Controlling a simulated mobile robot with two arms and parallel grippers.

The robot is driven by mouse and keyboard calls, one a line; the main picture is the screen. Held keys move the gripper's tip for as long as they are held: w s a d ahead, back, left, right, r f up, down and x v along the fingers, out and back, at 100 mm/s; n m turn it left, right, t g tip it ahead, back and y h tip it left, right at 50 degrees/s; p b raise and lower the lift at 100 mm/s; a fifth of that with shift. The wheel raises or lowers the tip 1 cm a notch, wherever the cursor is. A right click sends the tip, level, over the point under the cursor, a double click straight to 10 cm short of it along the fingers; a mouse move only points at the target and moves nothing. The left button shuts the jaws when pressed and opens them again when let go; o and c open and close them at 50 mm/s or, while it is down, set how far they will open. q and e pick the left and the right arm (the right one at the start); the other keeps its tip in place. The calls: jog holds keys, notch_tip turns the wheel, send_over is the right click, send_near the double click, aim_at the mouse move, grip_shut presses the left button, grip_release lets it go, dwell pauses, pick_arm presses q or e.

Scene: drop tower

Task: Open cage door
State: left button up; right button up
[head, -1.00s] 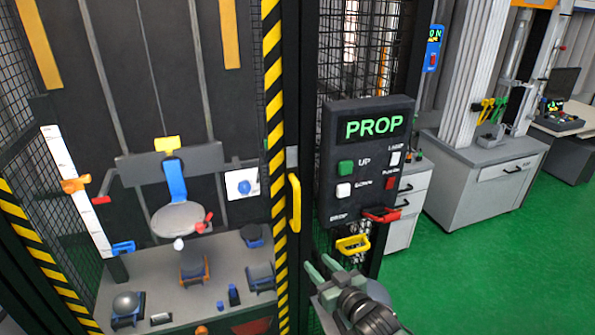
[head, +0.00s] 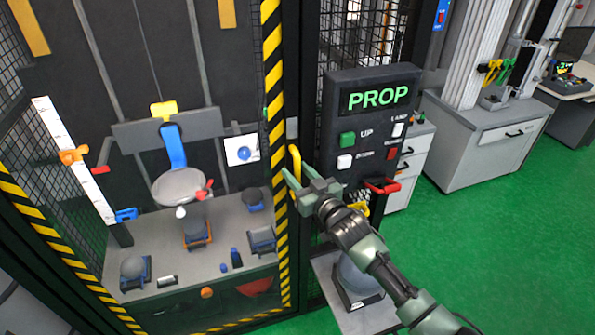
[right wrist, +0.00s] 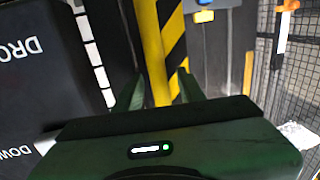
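The cage door (head: 215,75) is a dark framed panel with a yellow-and-black striped edge, and it appears shut. Its yellow upright handle (head: 295,160) is on the right side of the door. My right gripper (head: 296,182) is at the lower part of the handle, fingers pointing at the door. In the right wrist view the handle (right wrist: 152,45) runs up between the two open green fingers (right wrist: 158,85). I cannot tell whether either finger touches it. The gripper partly hides the handle's lower end. My left gripper is not in view.
A control box (head: 370,125) reading PROP, with buttons and a red handle (head: 382,187), is close to the right of my gripper. Inside the cage is a grey platform (head: 180,265) with several small objects. Green floor (head: 480,250) is free at right.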

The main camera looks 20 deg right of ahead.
grip_shut()
dwell(1.4)
